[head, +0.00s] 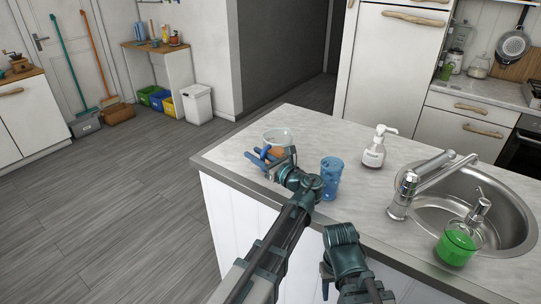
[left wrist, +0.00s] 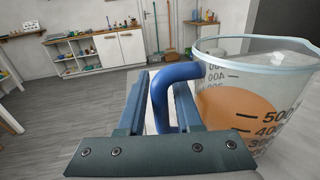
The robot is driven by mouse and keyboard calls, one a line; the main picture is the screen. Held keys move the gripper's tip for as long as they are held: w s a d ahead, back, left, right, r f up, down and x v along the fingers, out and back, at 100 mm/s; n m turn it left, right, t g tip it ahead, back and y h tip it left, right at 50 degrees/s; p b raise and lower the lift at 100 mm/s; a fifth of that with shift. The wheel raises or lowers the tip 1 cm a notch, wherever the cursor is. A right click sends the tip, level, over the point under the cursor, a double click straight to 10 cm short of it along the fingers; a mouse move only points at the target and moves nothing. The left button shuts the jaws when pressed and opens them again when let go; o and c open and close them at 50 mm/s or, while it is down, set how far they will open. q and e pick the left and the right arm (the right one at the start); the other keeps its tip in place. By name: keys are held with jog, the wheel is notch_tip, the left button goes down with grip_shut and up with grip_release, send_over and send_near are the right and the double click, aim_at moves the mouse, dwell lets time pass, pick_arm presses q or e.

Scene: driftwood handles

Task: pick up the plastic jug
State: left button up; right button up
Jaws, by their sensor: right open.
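The plastic jug (head: 279,136) is clear with a blue handle and dark measuring marks. It stands upright at the left end of the kitchen counter (head: 307,121). In the left wrist view the jug (left wrist: 228,74) fills the right side, and its blue handle (left wrist: 160,95) passes between the fingers of my left gripper (left wrist: 160,92). The fingers lie close on both sides of the handle; I cannot tell whether they press on it. Something orange shows through the wall. My right gripper (head: 327,278) is open and empty, low at the counter's front edge, away from the jug.
A blue cup (head: 331,177) stands just right of my left arm. A soap pump bottle (head: 375,151), the tap (head: 405,190), the sink and a green soap dispenser (head: 457,244) are further right. The counter behind the cup is clear.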

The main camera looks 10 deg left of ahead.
pick_arm(q)
jog(key=shift+d, duration=0.15)
jog(key=shift+c, duration=0.6)
grip_shut()
dwell(0.5)
